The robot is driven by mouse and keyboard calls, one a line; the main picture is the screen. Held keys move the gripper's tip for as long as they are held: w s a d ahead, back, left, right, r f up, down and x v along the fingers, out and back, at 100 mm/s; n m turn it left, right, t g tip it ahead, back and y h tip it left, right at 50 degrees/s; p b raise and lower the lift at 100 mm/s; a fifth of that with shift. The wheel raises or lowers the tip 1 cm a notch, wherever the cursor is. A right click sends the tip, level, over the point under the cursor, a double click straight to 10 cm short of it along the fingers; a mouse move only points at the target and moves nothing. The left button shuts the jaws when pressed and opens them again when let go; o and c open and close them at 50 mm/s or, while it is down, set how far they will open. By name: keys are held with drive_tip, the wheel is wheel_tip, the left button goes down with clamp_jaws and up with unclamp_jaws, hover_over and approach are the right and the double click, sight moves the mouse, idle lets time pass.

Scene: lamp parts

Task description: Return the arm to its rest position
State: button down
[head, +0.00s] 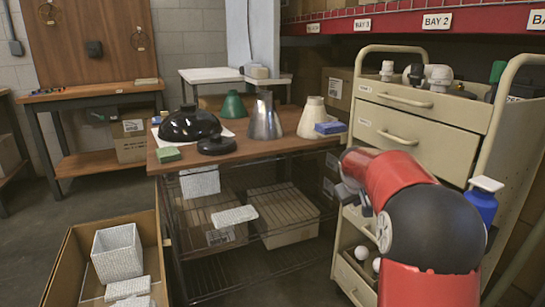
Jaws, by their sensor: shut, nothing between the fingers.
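My arm, red with a large black joint, rises at the right of the head view in front of the drawer cart. Its far end bends down to small grey parts, where my gripper (352,194) is seen small and partly hidden by the red link. It is shut and holds nothing that I can see. It is in the air between the wooden-topped table and the cart, apart from the lamp parts.
The table (265,149) bears black, green, metal and cream lamp shades and a blue block (329,128). The cream drawer cart (428,115) stands close behind my arm. A cardboard box (63,262) with white pieces sits at lower left. Floor is clear at left.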

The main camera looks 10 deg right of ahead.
drive_tip(key=s+a+r+y, duration=0.1)
drive_tip(key=s+a+r, duration=0.15)
drive_tip(key=s, duration=0.45)
drive_tip(key=s+a+r+m, duration=0.1)
drive_tip(key=s+a, duration=0.3)
drive_tip(key=s, duration=0.2)
drive_tip(key=s+a+r+y, duration=0.1)
drive_tip(key=s+a+r, duration=0.1)
drive_tip(key=s+a, duration=0.35)
drive_tip(key=s+a+f+y, duration=0.1)
drive_tip(key=s+a+f, duration=0.1)
drive_tip(key=s, duration=0.8)
drive_tip(key=s+a+f+m+y, duration=0.1)
drive_tip(key=s+a+f, duration=0.1)
drive_tip(key=s, duration=0.7)
drive_tip(key=shift+s+a+f, duration=0.2)
drive_tip(key=shift+s+f, duration=0.15)
drive_tip(key=shift+f, duration=0.45)
